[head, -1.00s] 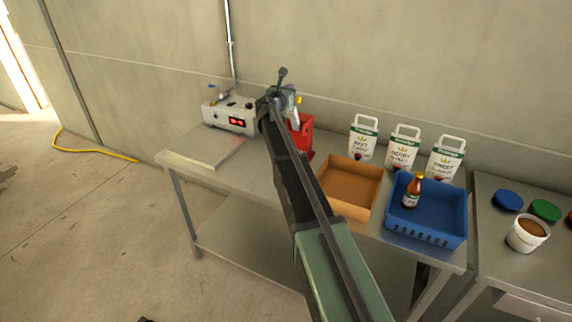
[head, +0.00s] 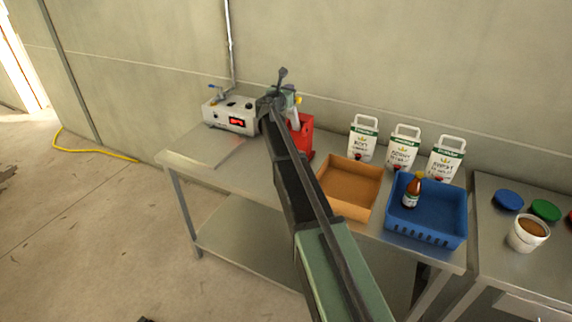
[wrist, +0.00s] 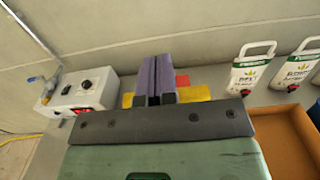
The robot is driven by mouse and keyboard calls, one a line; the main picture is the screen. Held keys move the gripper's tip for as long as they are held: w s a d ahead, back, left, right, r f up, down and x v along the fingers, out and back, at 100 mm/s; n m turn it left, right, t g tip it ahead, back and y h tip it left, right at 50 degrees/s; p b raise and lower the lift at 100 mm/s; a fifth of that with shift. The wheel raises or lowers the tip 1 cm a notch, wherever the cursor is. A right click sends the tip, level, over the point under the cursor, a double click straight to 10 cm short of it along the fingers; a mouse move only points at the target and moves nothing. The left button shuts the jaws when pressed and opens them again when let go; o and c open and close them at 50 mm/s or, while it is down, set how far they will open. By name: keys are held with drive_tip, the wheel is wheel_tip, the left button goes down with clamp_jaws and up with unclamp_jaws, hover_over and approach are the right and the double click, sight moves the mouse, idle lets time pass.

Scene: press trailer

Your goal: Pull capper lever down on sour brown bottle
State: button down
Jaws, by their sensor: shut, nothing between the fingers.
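My gripper (wrist: 154,70) is shut and empty in the wrist view, its two dark purple-grey fingers pressed together. Just beyond the fingers are parts of the red capper (wrist: 182,81), with yellow patches beside them. In the head view the red capper (head: 304,138) stands on the steel table, partly covered by my arm. A dark rod with a knob rises above my arm's end there; I cannot tell whether it is the capper lever. Contact between fingers and lever cannot be seen. A brown bottle (head: 412,192) stands in the blue crate; no bottle shows at the capper.
A grey control box (head: 230,116) with a red display stands left of the capper. An empty orange-brown tray (head: 348,206), the blue crate (head: 436,240) and three white pouches (head: 404,148) are to the right. A white tub (head: 528,235) stands on the right table.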

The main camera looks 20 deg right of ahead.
drive_tip(key=shift+s+a+f+b, duration=0.3)
drive_tip(key=shift+f+b, duration=0.1)
drive_tip(key=shift+b, duration=0.05)
drive_tip(key=shift+s+a+f+b, duration=0.75)
drive_tip(key=shift+s+a+b, duration=0.15)
drive_tip(key=shift+a+b, duration=0.1)
